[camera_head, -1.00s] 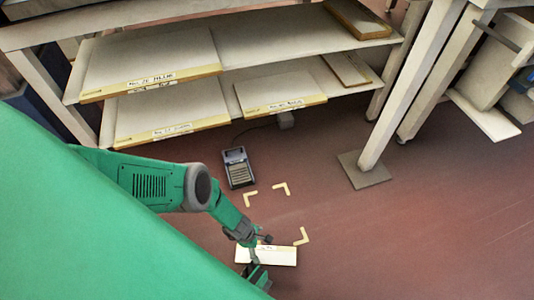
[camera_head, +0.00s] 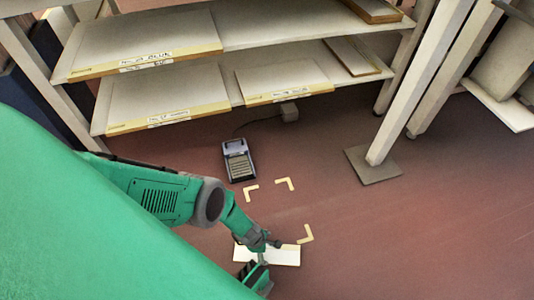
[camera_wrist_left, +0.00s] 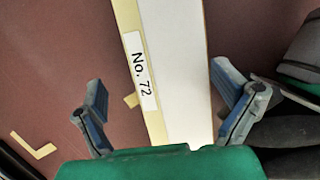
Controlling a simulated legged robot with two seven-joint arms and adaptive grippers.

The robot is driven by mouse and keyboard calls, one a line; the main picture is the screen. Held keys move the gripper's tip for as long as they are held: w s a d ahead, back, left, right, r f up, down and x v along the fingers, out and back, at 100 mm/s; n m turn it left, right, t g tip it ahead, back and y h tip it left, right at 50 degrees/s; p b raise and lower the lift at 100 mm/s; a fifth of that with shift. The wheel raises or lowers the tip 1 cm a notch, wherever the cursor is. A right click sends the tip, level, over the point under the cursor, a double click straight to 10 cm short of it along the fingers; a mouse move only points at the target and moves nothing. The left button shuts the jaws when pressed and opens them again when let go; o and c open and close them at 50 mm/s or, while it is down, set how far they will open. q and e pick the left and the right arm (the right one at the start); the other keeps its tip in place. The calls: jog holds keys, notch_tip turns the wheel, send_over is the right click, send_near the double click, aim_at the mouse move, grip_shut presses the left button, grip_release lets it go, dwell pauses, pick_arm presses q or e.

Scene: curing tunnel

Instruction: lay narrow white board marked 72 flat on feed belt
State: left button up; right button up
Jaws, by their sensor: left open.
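The narrow white board (camera_head: 285,256) lies on the red-brown floor in the head view, beside yellow corner marks. In the left wrist view the board (camera_wrist_left: 183,70) has a yellowish edge and a label reading No. 72. My left gripper (camera_head: 262,262) is over the board and covers part of it in the head view. In the left wrist view the left gripper (camera_wrist_left: 165,105) is open, one finger on each side of the board, with visible room at the left finger. Whether the right finger touches the board I cannot tell. No feed belt is identifiable, and my right gripper does not show.
A shelf rack (camera_head: 300,40) with several labelled boards stands at the back. A foot pedal (camera_head: 239,160) with a cable sits on the floor before it. A post with a base plate (camera_head: 373,166) stands at the right. The floor at lower right is clear.

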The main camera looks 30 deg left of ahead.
pick_arm(q)
jog(key=shift+s+d+f+b, duration=0.3)
jog(key=shift+s+f+b, duration=0.1)
jog(key=shift+s+f, duration=0.45)
jog(key=shift+f, duration=0.1)
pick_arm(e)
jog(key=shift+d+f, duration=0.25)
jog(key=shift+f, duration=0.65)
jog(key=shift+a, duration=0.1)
pick_arm(q)
jog(key=shift+w+a, duration=0.1)
jog(key=shift+a, duration=0.05)
jog(key=c, duration=1.2)
jog(key=shift+w, duration=0.1)
jog(key=shift+c, duration=1.4)
jog(key=shift+w, duration=0.1)
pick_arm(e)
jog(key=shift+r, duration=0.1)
pick_arm(q)
notch_tip(320, 180, up, 10)
jog(key=p, duration=0.9)
jog(key=shift+w+p, duration=0.2)
jog(key=shift+p, duration=0.1)
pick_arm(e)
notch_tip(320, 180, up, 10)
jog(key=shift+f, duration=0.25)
